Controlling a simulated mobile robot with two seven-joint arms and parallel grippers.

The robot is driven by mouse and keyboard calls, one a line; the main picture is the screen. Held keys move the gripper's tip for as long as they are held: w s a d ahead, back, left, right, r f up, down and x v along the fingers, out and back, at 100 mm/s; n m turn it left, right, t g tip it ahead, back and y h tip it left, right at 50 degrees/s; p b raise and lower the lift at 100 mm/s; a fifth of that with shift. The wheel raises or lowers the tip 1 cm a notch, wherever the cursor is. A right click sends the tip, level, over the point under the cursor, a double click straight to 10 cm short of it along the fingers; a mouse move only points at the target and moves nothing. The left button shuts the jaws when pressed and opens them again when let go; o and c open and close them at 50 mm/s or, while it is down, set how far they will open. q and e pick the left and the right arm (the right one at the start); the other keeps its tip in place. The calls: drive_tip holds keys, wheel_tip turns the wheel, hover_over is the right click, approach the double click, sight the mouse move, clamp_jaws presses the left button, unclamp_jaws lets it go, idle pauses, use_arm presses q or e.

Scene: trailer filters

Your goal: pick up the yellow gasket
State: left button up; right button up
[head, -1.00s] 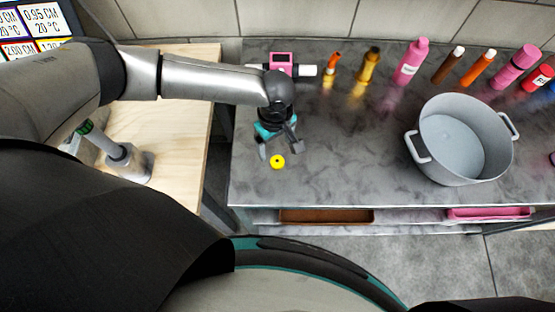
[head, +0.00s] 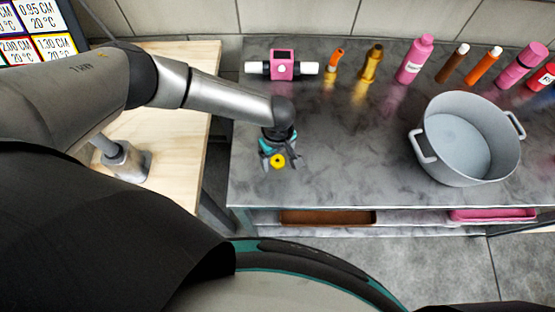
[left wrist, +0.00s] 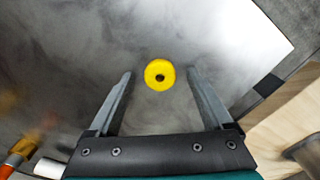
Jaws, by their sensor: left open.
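The yellow gasket (head: 278,161) is a small ring with a dark centre hole, lying on the grey stone-look bench. In the left wrist view the gasket (left wrist: 160,74) sits just ahead of the fingertips, centred in the gap between them. My left gripper (head: 280,165) is open above the bench, right at the gasket, with fingers on either side of it in the head view. In the left wrist view the open fingers (left wrist: 160,74) hold nothing and the gasket appears apart from both. My right gripper is not in view.
A grey pot (head: 465,140) stands on the right of the bench (head: 340,150). A pink device (head: 282,65) and several bottles, among them a pink one (head: 414,60), line the back. A wooden table (head: 180,100) is at left. The bench around the gasket is clear.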

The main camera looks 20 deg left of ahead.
sight(277, 160)
use_arm(q)
drive_tip(key=shift+c, duration=0.4)
clamp_jaws()
wheel_tip(277, 160, up, 20)
drive_tip(key=p, duration=0.4)
idle(0.4)
